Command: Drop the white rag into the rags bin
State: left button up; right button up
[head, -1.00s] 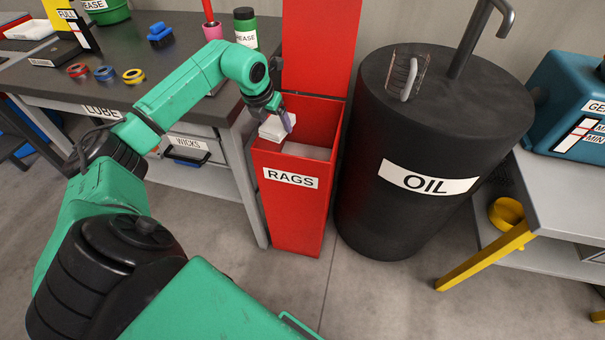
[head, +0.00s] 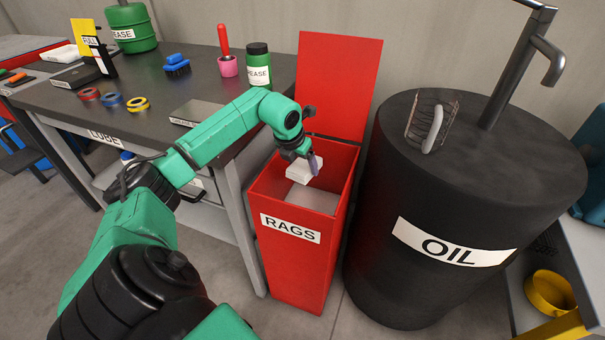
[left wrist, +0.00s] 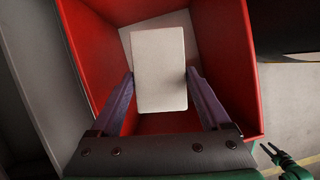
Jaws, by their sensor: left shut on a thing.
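The white rag (head: 304,169) is a small pale block between the fingers of my left gripper (head: 314,165). My left gripper is shut on it and holds it at the mouth of the red rags bin (head: 277,261), labelled RAGS. In the left wrist view the rag (left wrist: 159,70) sits between the two purple fingers, with the bin's red walls (left wrist: 229,60) around it. The bin's red lid (head: 338,80) stands open at the back. A pale surface (head: 312,199) shows inside the bin below the rag. What looks like my right gripper (left wrist: 271,151) shows small in the left wrist view.
A black oil drum (head: 460,170) with a pump pipe stands close to the bin's right. Bare floor lies in front.

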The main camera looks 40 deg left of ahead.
pick_arm(q)
jog(key=shift+s+r, duration=0.1)
jog(key=o, duration=1)
pick_arm(e)
jog(key=shift+w+a, duration=0.1)
jog(key=shift+w, duration=0.25)
pick_arm(q)
jog(key=shift+s+r, duration=0.1)
jog(key=shift+r, duration=0.3)
jog(key=v, duration=1.3)
jog(key=shift+s+d+r+p, duration=0.1)
jog(key=shift+s+r+p, duration=0.05)
jog(key=shift+r+p, duration=0.15)
pick_arm(e)
jog(key=shift+a+r, duration=0.1)
jog(key=shift+r, duration=0.15)
